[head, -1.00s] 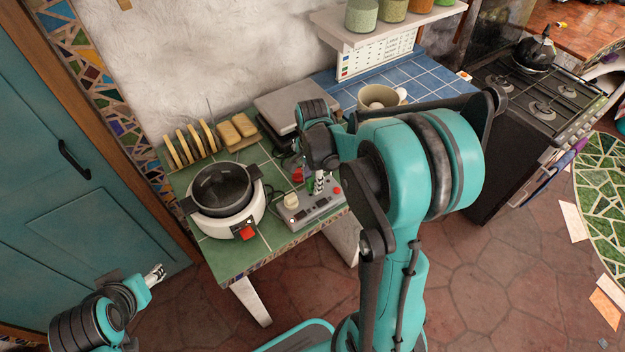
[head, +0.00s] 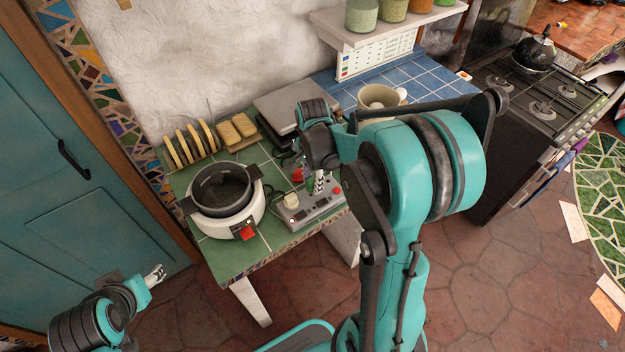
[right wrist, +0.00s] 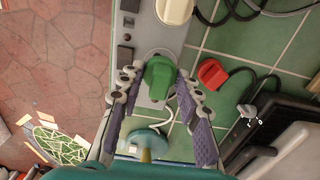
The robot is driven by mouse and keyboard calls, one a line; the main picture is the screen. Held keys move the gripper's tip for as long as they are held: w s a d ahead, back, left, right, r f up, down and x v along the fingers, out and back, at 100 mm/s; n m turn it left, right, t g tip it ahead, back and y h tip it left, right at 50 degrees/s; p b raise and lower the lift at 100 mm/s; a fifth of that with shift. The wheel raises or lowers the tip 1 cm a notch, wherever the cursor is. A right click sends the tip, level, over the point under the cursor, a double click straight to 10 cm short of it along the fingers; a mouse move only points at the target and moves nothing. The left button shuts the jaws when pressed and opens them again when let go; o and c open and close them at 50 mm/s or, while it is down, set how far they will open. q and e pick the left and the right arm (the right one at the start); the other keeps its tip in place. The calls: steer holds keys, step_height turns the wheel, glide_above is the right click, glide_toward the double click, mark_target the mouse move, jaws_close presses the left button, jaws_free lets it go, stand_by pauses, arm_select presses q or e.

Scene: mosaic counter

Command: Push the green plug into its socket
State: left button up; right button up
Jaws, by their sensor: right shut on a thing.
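The green plug (right wrist: 158,80) is between the purple-padded fingers of my right gripper (right wrist: 158,76), in the right wrist view. It is over the grey socket strip (right wrist: 127,55); I cannot tell how deep it sits, since its underside is hidden. In the head view my right gripper (head: 319,184) points down at the strip (head: 318,207), and its wrist and fingers hide the green plug. My left gripper (head: 155,275) is low at the left, away from the table, too small to tell open from shut.
A white plug (right wrist: 174,10) sits on the strip. A red plug (right wrist: 212,74) lies on the green tiles beside it, with dark cables nearby. A white cooker with a dark pot (head: 222,187) stands left of the strip. Toast slices (head: 190,145) stand behind it.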

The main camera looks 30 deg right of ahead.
steer(key=shift+f+b, duration=1)
steer(key=shift+f, duration=0.15)
stand_by(0.8)
